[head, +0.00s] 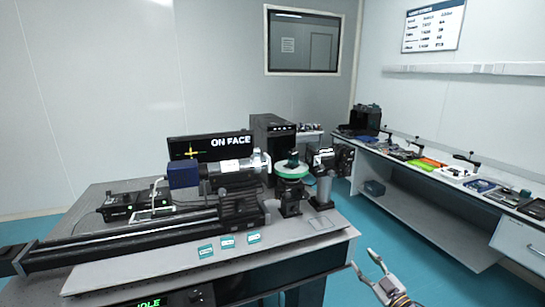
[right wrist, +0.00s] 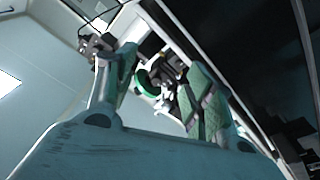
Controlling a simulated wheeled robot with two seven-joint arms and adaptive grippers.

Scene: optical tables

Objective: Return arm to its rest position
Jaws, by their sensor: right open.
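My right gripper (head: 372,275) shows at the bottom of the head view, just right of the optical table's front corner. Its fingers are apart with nothing between them, and it is clear of the table. In the right wrist view the two green-padded fingers (right wrist: 160,95) stand apart, with the bench equipment seen beyond the gap. The optical table (head: 335,240) carries a long black rail (head: 120,246), a blue-ended instrument (head: 184,174) and a green-topped round mount (head: 291,169). My left gripper is not in view.
A screen reading "ON FACE" (head: 210,147) and a black computer case (head: 272,135) stand behind the instruments. Small labels (head: 228,241) lie at the table front. A side bench (head: 440,187) with trays and tools runs along the right wall. Teal floor (head: 385,225) lies open between.

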